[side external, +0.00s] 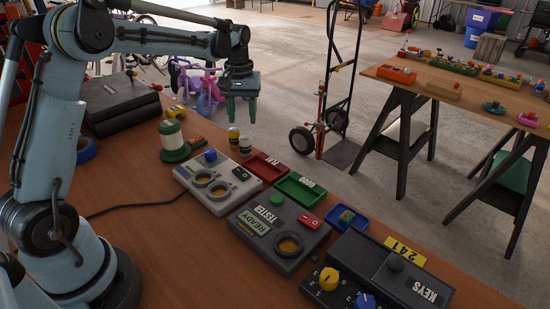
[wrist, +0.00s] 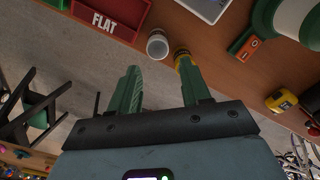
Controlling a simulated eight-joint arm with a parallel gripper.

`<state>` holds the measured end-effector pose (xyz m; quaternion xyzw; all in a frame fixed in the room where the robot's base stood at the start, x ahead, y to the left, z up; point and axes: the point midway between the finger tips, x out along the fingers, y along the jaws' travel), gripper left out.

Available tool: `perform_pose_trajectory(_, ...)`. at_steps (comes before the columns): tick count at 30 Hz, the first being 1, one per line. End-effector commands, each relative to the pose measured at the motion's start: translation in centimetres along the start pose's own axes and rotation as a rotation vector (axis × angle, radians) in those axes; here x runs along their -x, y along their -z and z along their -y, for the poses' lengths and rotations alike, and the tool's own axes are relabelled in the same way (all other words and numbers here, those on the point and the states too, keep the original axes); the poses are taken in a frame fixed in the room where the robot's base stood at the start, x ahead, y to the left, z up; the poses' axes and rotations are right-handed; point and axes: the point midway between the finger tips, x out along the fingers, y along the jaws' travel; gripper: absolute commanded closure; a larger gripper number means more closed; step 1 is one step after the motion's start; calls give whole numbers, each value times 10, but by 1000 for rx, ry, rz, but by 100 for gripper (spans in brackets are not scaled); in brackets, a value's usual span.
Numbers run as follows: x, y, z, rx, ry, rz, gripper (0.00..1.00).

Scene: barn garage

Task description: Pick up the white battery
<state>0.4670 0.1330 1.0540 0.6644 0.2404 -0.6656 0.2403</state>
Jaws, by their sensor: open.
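The white battery (side external: 245,146) is a small white cylinder standing on the wooden workbench near its far edge. In the wrist view the white battery (wrist: 158,45) shows its round end, just beyond the gap between my fingertips. A similar yellow-and-dark battery (side external: 233,137) stands close beside it. In the wrist view this yellow battery (wrist: 183,55) is partly hidden by my right finger. My gripper (side external: 241,121) points down with its green fingers apart and empty, above the batteries in the side view. My gripper (wrist: 157,72) also shows open in the wrist view.
A red tray marked FLAT (wrist: 112,14) lies beside the white battery. A green tray (side external: 299,189), a white device (side external: 217,181) and a dark tester (side external: 279,229) are nearby. A green-and-white spool (side external: 172,140) and a yellow tape measure (wrist: 283,100) stand opposite.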

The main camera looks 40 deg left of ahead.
Motion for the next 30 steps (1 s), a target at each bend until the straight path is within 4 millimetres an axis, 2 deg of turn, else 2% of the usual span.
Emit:
perform_pose_trajectory(6,-33,0,0,-2,0,-1,53)
perform_pose_trajectory(13,-48,0,-1,-2,-1,-1,53)
perform_pose_trajectory(21,-85,-1,-3,-2,-1,-2,53)
perform_pose_trajectory(30,-93,-1,-3,-2,-1,-2,53)
